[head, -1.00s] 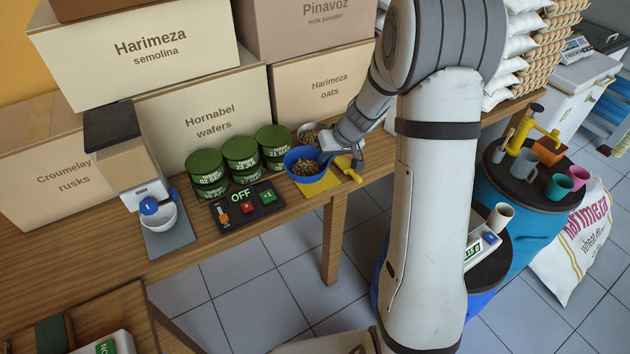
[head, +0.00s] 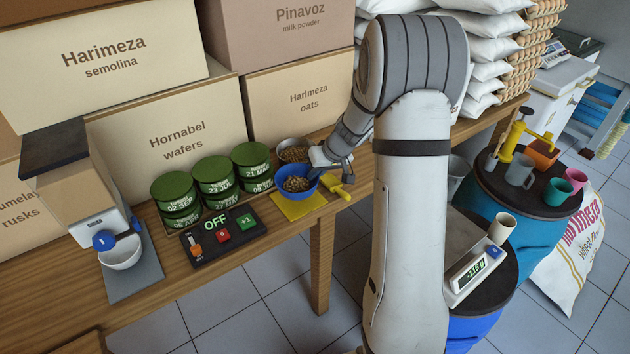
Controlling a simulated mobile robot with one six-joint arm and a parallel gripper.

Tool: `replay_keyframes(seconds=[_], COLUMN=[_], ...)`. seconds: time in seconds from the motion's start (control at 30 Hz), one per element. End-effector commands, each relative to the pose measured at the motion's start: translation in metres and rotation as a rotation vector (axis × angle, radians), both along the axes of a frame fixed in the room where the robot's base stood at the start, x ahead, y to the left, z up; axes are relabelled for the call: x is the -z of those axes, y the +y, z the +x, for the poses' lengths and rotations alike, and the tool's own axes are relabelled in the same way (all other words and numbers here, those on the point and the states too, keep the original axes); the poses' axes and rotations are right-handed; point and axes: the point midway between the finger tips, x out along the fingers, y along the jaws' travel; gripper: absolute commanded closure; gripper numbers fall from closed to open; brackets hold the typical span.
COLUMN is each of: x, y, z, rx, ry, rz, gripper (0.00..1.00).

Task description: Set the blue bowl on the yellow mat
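The blue bowl (head: 294,195) holds brown bits and stands over the back part of the yellow mat (head: 291,211) on the wooden table. The mat's front part shows bare below it. My gripper (head: 318,172) is at the bowl's right rim, with the arm coming down from the upper right. The fingertips are too small and partly hidden, so I cannot tell whether they are closed on the rim. I also cannot tell whether the bowl's base touches the mat.
A metal bowl of brown bits (head: 292,150) stands just behind. A yellow-handled tool (head: 337,187) lies to the right. Green tins (head: 215,178) and a dark button panel (head: 222,238) stand to the left. Large boxes (head: 167,132) line the back.

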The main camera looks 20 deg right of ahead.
Motion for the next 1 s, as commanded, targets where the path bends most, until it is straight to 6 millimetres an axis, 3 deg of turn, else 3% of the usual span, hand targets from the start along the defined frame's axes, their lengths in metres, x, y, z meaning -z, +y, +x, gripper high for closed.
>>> replay_keyframes(seconds=[0.13, 0.53, 0.57, 0.8, 1.0], x=[0.021, 0.026, 0.025, 0.025, 0.025], y=[-0.001, -0.003, -0.003, -0.003, -0.003], z=[-0.001, 0.000, 0.000, 0.000, -0.001], rx=[0.002, 0.004, 0.004, 0.004, 0.005], ry=[0.003, 0.000, 0.001, 0.001, 0.001], rz=[0.001, 0.001, 0.000, 0.000, 0.000], gripper=[1.00, 1.00, 0.93, 0.73, 0.73])
